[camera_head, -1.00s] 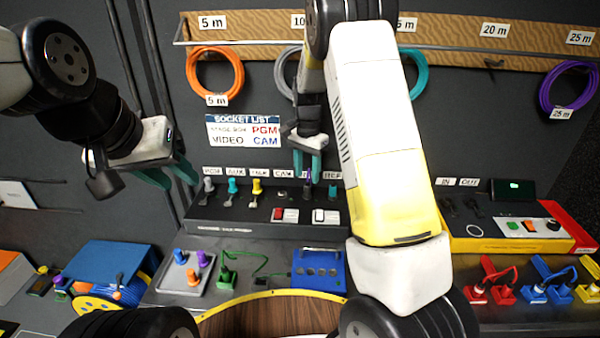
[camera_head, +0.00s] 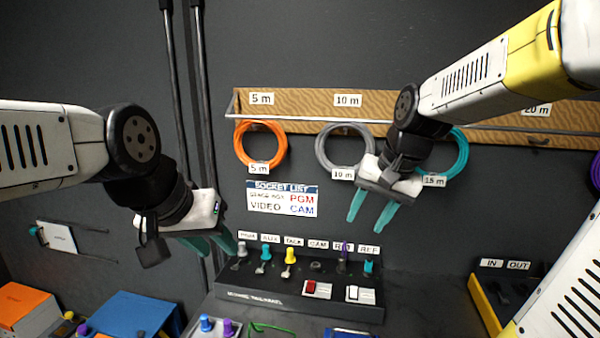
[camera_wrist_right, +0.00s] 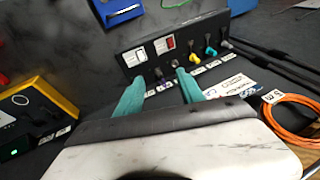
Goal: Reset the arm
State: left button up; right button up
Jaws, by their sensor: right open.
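My right gripper (camera_head: 372,212) hangs in front of the back wall with its two teal fingers apart and nothing between them. It is above the right end of the black socket panel (camera_head: 270,298) and just below the grey and teal cable coils. In the right wrist view the teal fingers (camera_wrist_right: 160,93) are spread, with the panel beyond them. My left gripper (camera_head: 212,244) is at the left, left of the socket list sign, its teal fingers pointing down and right. I see nothing held in it, but its finger gap is hard to make out.
The hanging rail (camera_head: 300,121) carries an orange coil (camera_head: 260,144), a grey coil (camera_head: 340,147) and a teal coil (camera_head: 456,154). The socket list (camera_head: 282,199) is on the wall. A blue case (camera_head: 130,315) and an orange-topped box (camera_head: 22,303) stand lower left.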

jog(key=s+r+n+t, duration=0.1)
jog(key=s+n+t, duration=0.1)
jog(key=s, duration=1)
jog(key=shift+r+n+t, duration=0.2)
jog(key=shift+n+t, duration=0.1)
jog(key=shift+n, duration=0.6)
